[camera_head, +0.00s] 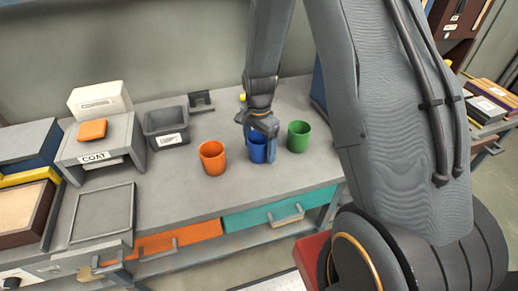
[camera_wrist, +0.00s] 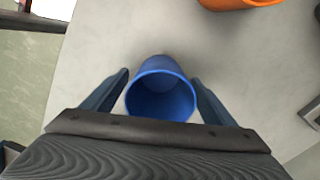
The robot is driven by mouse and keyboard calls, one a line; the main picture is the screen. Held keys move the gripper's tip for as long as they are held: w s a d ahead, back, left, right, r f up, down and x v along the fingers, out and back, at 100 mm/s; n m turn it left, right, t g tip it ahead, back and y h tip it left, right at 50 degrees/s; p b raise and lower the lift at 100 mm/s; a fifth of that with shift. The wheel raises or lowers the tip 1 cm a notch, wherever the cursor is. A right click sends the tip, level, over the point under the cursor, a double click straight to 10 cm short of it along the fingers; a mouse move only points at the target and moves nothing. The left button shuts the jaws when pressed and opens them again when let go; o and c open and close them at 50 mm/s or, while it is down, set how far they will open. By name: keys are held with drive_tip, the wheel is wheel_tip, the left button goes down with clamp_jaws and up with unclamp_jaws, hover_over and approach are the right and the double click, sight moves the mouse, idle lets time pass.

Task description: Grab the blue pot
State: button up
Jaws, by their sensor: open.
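The blue pot (camera_head: 257,154) stands upright on the grey bench between an orange pot (camera_head: 212,158) and a green pot (camera_head: 298,136). In the wrist view the blue pot (camera_wrist: 161,92) is between the two fingers, and its open top faces the camera. My gripper (camera_head: 260,132) is down over the blue pot and hides part of it in the head view. In the wrist view my gripper (camera_wrist: 160,92) is open, with one finger on each side of the pot. Small gaps seem to show between the fingers and the pot's wall.
The orange pot stands close on the left and the green pot close on the right. A dark grey bin (camera_head: 166,126) with a label and a stand marked COAT (camera_head: 96,150) are further left. The bench front (camera_head: 230,190) is clear.

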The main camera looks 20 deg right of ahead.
drive_tip(key=c, duration=1.1)
drive_tip(key=shift+r, duration=0.1)
drive_tip(key=shift+c, duration=0.2)
